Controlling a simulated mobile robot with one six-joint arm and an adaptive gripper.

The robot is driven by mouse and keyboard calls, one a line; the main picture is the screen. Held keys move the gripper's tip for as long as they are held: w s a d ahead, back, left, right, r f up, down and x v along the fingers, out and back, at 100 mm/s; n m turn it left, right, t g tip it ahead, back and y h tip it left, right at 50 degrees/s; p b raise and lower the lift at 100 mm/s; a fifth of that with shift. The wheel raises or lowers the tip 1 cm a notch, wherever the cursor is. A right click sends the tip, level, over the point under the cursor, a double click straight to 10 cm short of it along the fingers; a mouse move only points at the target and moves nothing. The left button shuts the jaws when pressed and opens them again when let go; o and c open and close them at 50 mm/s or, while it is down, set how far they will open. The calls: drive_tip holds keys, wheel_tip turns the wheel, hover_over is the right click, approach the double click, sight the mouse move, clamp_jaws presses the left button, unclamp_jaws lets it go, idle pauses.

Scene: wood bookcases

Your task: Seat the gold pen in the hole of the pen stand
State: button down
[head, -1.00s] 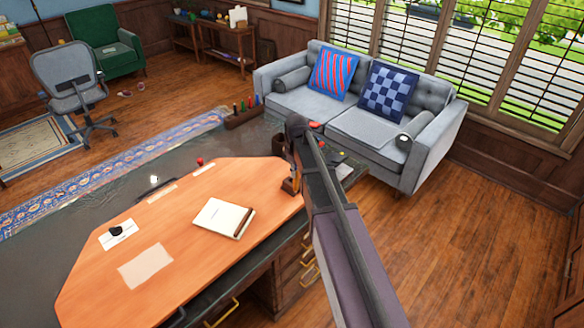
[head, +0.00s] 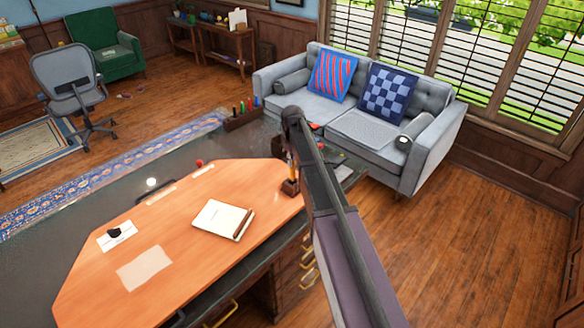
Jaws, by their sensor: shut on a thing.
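A small brown wooden block, which looks like the pen stand (head: 290,188), sits on the right end of the orange desk top. My gripper (head: 293,163) points down just above it, small and partly hidden by my dark arm. It is shut on a thin yellowish piece, which looks like the gold pen (head: 295,174). The pen seems close to upright over the block. I cannot tell whether its tip is in the hole, touching the block or just above it.
A wooden rack (head: 243,118) with several coloured pens stands at the desk's far edge. A white notebook (head: 223,219) with a brown strip, papers and a red ball (head: 199,163) lie on the desk. A grey sofa (head: 360,125) stands behind.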

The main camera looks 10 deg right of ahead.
sight(293, 167)
drive_tip(key=shift+w+f+b, duration=0.15)
drive_tip(key=shift+f+b, duration=0.75)
drive_tip(key=shift+w+f+b, duration=0.1)
drive_tip(key=shift+f+b, duration=0.75)
drive_tip(key=shift+f, duration=0.05)
drive_tip(key=shift+f, duration=0.15)
drive_tip(key=c, duration=0.6)
unclamp_jaws()
drive_tip(key=shift+o, duration=0.2)
wheel_tip(293, 167, up, 12)
drive_tip(key=p, duration=1.2)
drive_tip(key=shift+r, duration=0.2)
